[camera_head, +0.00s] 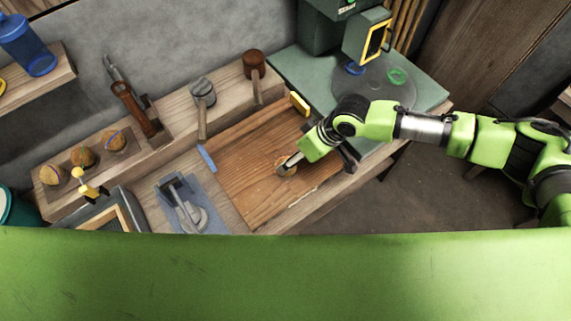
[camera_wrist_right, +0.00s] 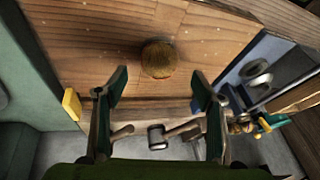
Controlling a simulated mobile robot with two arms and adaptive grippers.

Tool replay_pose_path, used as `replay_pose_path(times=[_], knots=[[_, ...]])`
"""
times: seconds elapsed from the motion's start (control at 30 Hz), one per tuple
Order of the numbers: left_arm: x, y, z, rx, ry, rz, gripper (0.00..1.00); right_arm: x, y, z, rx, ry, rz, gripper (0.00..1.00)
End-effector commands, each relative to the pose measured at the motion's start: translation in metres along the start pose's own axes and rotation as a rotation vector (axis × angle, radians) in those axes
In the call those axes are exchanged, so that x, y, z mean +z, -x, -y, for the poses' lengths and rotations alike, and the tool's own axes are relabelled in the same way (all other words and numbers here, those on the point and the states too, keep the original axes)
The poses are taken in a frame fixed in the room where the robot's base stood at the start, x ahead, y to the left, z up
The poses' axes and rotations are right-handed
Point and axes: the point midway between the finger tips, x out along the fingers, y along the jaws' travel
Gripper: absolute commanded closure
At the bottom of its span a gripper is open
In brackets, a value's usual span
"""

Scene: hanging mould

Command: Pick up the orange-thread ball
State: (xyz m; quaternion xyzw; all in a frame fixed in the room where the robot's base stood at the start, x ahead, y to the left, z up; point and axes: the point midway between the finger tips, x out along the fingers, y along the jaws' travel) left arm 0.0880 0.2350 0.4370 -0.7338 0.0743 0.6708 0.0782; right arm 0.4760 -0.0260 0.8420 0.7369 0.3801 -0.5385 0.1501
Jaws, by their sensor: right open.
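A round brown ball (camera_wrist_right: 158,59) lies on the wooden board in the right wrist view, ahead of and between my right gripper's fingers. The colour of any thread on it cannot be told. My right gripper (camera_wrist_right: 159,89) is open, with a finger on either side and nothing between the tips. In the head view my right gripper (camera_head: 290,162) is low over the board, where the ball (camera_head: 285,167) is partly hidden by it. Several similar balls with coloured threads (camera_head: 82,156) sit on the wooden ledge at the left. My left gripper is not in view.
The wooden board (camera_head: 245,165) is otherwise mostly clear. Two mallets (camera_head: 254,70) stand on the back ledge. A grey clamp device (camera_head: 186,208) sits left of the board, and a green machine (camera_head: 330,25) with a round plate stands behind right. A yellow block (camera_wrist_right: 71,103) is at the board's edge.

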Motion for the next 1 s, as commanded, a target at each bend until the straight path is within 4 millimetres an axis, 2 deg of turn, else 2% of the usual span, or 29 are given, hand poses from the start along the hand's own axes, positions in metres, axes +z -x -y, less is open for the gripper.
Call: replay_pose_path(times=[0.17,0.33,0.5,0.8,0.83,0.97,1.0], knots=[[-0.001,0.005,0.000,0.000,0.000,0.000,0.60,0.001,-0.011,0.001,-0.001,0.000,0.002,0.38],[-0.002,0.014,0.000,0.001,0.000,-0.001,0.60,0.003,-0.033,0.000,0.000,0.001,0.003,0.38],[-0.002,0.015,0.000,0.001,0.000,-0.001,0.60,0.003,-0.051,0.000,-0.002,0.002,0.001,0.38],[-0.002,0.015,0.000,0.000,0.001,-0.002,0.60,0.004,-0.055,-0.001,-0.001,0.000,0.001,0.38],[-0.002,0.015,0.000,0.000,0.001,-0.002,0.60,0.004,-0.055,-0.001,-0.001,0.000,0.001,0.43],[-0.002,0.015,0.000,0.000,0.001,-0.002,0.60,0.004,-0.055,-0.001,-0.001,0.000,0.001,0.77],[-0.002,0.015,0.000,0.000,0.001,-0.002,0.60,0.004,-0.055,-0.001,-0.001,0.000,0.001,0.81]])
